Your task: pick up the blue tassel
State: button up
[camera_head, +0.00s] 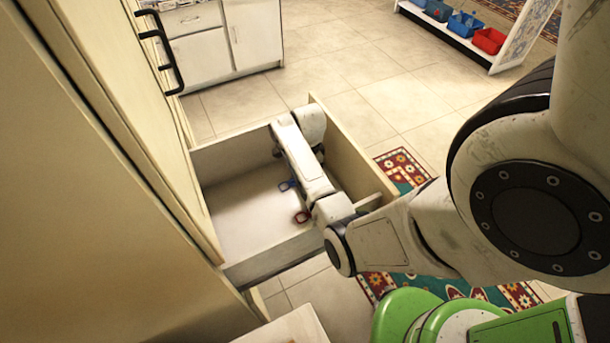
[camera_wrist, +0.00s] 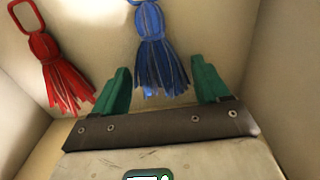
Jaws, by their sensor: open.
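The blue tassel (camera_wrist: 160,45) lies on the drawer floor in the wrist view, its loop at the top and its fringe toward my gripper. My gripper (camera_wrist: 161,68) is open, its two green fingers spread with the lower fringe of the blue tassel in the gap between them. Whether the fingers are level with the tassel or above it, I cannot tell. In the head view only a small part of the blue tassel (camera_head: 287,185) shows beside my arm, which hides the rest. The open drawer (camera_head: 345,137) surrounds it.
A red tassel (camera_wrist: 52,60) lies left of the blue one in the wrist view; it also shows in the head view (camera_head: 301,217). Drawer walls stand close on both sides. The drawer's left floor is bare. A tall cabinet (camera_head: 95,150) borders the drawer on the left.

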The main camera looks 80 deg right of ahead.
jog(key=shift+f, duration=0.25)
jog(key=shift+c, duration=0.4)
jog(key=c, duration=1)
jog(key=shift+o, duration=0.2)
notch_tip(320, 180, up, 10)
